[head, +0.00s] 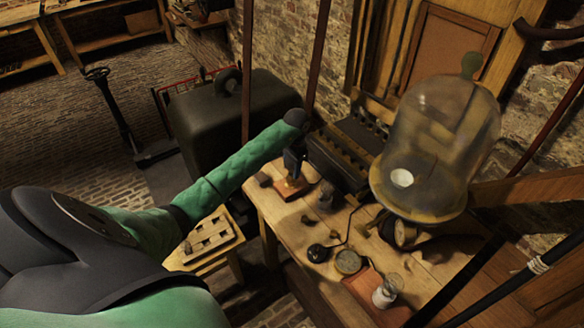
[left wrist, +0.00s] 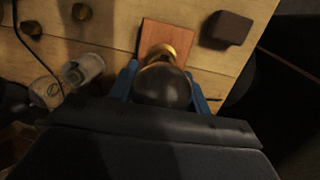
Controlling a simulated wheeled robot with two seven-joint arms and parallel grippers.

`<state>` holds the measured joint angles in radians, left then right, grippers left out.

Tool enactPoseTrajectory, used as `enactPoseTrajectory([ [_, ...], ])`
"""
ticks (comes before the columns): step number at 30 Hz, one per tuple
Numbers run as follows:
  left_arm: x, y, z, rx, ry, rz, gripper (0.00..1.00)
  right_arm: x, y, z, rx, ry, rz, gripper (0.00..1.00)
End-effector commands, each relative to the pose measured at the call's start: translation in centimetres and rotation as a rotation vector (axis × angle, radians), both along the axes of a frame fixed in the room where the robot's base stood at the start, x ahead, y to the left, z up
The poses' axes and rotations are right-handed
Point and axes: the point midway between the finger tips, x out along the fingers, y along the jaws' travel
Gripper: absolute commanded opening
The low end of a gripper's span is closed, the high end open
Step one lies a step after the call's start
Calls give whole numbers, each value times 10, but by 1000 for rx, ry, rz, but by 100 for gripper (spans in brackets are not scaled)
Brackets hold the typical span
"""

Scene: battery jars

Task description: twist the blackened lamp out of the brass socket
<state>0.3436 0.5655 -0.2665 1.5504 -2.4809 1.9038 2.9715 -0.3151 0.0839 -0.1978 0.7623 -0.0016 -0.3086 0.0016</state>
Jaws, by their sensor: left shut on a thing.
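The blackened lamp (left wrist: 163,87) is a dark, rounded bulb between the two blue fingers of my left gripper (left wrist: 163,90) in the left wrist view. The gripper is shut on it. The brass socket (left wrist: 166,50) shows as a gold ring just beyond the bulb, on a reddish-brown wooden base (left wrist: 168,32). Whether the lamp's cap is still in the socket cannot be told. In the head view my left gripper (head: 293,165) points down over the base (head: 290,188) on the workbench, and hides most of the lamp. My right gripper is in neither view.
The workbench (head: 285,225) also holds a dark ribbed box (head: 338,155) and a large glass bell jar (head: 435,140). A clear glass piece (head: 394,281) and a round brass dial (head: 348,261) are near the front. A wooden rack with holes (head: 212,237) stands to the left.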

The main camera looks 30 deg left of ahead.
Motion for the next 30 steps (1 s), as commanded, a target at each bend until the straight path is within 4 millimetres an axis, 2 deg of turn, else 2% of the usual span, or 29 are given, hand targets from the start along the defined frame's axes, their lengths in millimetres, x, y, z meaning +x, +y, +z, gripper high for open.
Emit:
enactPoseTrajectory([
  [19,1,0,19,0,-3,-1,31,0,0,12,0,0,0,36],
  [30,1,0,21,0,-3,0,31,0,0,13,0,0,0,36],
])
